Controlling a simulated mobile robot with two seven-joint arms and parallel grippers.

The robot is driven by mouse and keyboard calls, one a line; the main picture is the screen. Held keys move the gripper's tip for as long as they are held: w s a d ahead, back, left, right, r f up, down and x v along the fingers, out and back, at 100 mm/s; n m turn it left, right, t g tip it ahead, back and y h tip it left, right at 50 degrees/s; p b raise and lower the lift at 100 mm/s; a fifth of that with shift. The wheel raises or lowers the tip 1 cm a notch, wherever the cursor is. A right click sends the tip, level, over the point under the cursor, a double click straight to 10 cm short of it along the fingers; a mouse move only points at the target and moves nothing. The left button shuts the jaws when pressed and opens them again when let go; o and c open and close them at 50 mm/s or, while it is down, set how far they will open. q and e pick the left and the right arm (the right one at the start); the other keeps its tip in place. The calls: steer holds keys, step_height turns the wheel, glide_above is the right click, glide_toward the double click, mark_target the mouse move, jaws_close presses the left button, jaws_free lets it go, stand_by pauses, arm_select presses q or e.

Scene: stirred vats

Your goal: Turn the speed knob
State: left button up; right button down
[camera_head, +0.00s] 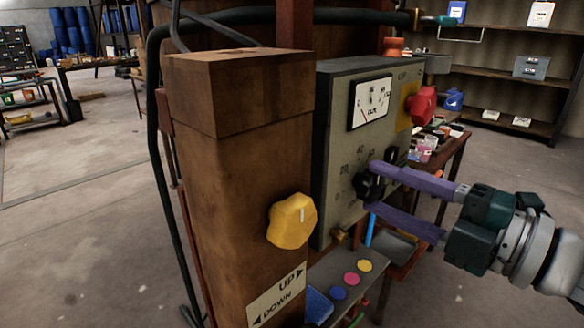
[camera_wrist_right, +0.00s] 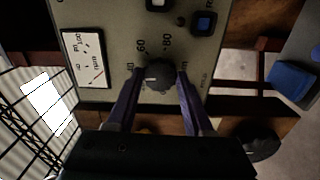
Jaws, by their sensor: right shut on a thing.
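The speed knob (camera_head: 369,187) is a dark round knob on the front of a grey-green control box (camera_head: 341,200), with a number scale around it. My right gripper (camera_head: 372,186) comes in from the right with its purple fingers on either side of the knob. In the right wrist view the knob (camera_wrist_right: 160,75) sits between the two fingers, with a pale pointer mark on its left side. The gripper is shut on it. My left gripper is in neither view.
A yellow knob (camera_head: 291,221) is on a wooden post (camera_head: 240,150) with an UP/DOWN label. The box also carries a dial gauge (camera_head: 371,101) and a red switch (camera_head: 421,104). A small panel with coloured buttons (camera_head: 351,279) lies below. Shelves (camera_head: 500,70) stand behind.

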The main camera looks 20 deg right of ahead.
steer(key=shift+m, duration=0.5)
steer(key=shift+c, duration=1.4)
jaws_free()
